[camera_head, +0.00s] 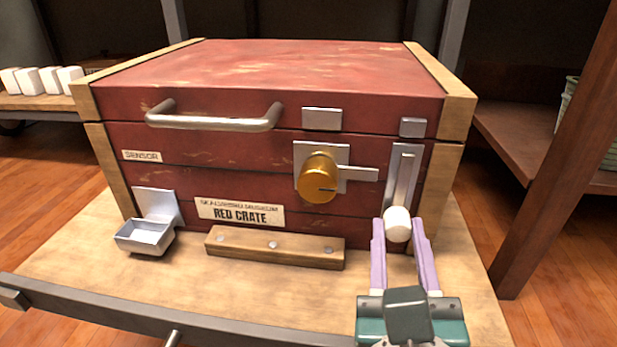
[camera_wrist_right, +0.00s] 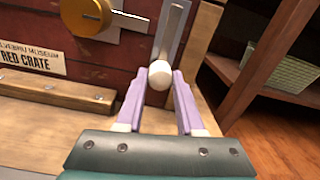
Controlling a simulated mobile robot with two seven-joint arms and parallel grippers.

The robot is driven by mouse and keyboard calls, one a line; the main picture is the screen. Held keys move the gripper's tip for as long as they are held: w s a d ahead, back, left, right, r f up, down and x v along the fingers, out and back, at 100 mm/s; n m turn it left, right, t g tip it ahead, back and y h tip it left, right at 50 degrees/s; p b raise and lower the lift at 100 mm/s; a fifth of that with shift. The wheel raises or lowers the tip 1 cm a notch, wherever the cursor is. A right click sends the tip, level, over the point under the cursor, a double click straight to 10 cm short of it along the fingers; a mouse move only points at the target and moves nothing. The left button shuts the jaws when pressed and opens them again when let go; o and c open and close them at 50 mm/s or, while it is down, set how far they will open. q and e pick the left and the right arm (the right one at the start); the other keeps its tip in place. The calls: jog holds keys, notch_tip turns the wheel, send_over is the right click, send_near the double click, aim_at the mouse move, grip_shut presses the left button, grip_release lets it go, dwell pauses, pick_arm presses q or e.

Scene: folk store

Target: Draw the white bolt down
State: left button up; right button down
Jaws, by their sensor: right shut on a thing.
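The white bolt (camera_head: 397,226) is a round white knob at the lower end of an upright metal slide plate on the right of the red crate's front (camera_head: 270,150). It also shows in the wrist view (camera_wrist_right: 159,75), below the grey strip of the slide. My right gripper (camera_head: 398,222) is in front of the crate, its purple fingers on either side of the white knob and shut on it. The fingertips also show in the wrist view (camera_wrist_right: 160,76). My left gripper is not in view.
A brass knob (camera_head: 318,178) with a metal latch bar sits left of the bolt. A bar handle (camera_head: 215,120), a small metal tray (camera_head: 145,237) and a wooden strip (camera_head: 273,247) are on or before the front. A wooden post (camera_head: 545,170) stands at right.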

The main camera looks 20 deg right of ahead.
jog(key=c, duration=0.9)
grip_release()
jog(key=shift+s+f, duration=0.1)
jog(key=shift+f, duration=0.25)
jog(key=shift+c, duration=0.2)
jog(key=o, duration=0.4)
jog(key=shift+r, duration=0.15)
jog(key=shift+a, duration=0.1)
jog(key=shift+s+a, duration=0.2)
jog(key=shift+s, duration=0.1)
jog(key=p+v, duration=0.3)
jog(key=v, duration=0.6)
jog(key=shift+s+r, duration=0.1)
jog(key=shift+s, duration=0.05)
